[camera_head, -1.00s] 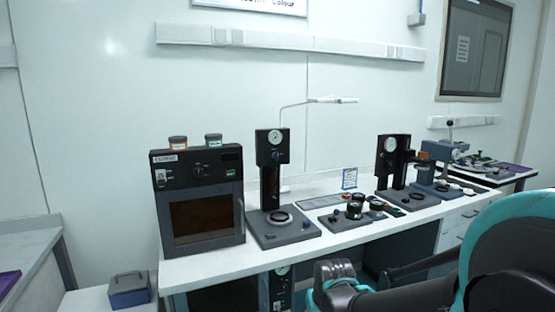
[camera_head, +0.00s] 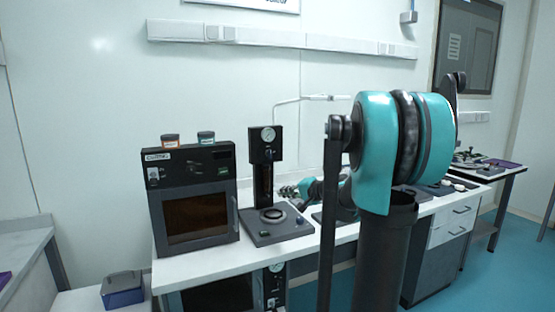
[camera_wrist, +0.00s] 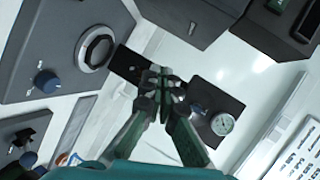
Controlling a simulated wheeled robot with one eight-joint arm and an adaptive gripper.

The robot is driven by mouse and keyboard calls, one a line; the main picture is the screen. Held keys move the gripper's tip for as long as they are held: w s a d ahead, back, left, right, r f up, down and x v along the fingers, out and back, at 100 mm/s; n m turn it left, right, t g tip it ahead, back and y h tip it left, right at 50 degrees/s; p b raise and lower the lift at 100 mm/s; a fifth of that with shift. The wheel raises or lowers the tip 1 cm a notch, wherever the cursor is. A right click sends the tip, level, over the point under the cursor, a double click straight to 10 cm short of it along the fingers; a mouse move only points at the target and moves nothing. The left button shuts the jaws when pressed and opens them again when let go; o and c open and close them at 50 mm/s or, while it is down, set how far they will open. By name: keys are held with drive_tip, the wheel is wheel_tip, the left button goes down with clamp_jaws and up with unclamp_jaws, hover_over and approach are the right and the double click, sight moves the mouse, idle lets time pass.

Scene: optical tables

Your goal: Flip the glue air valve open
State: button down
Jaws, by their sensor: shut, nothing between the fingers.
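A dark press stand (camera_head: 264,180) with a round white gauge (camera_head: 268,134) stands on the white bench right of the oven. A small blue part just below the gauge appears to be the air valve (camera_wrist: 197,109); it shows partly behind my right finger in the wrist view, and its lever position cannot be told. My gripper (camera_head: 286,191) reaches in from the right, at column height below the gauge. In the wrist view, my gripper (camera_wrist: 163,76) is shut and empty in front of the black column. No contact with the valve shows.
A dark oven (camera_head: 192,195) with two jars on top stands close left of the press. The press base (camera_head: 272,233) carries a ring and a blue knob (camera_wrist: 45,80). My arm hides most of the bench to the right.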

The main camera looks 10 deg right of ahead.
sight(270, 154)
drive_tip(key=w+d+r+m+t, duration=0.4)
drive_tip(key=w+d+r, duration=0.4)
drive_tip(key=w+d, duration=0.1)
drive_tip(key=shift+w+r, duration=0.15)
drive_tip(key=shift+r, duration=0.25)
drive_tip(key=x, duration=0.9)
drive_tip(key=shift+w+a, duration=0.15)
drive_tip(key=shift+a, duration=0.05)
drive_tip(key=a, duration=0.3)
drive_tip(key=shift+s+a, duration=0.25)
drive_tip(key=shift+a, duration=0.3)
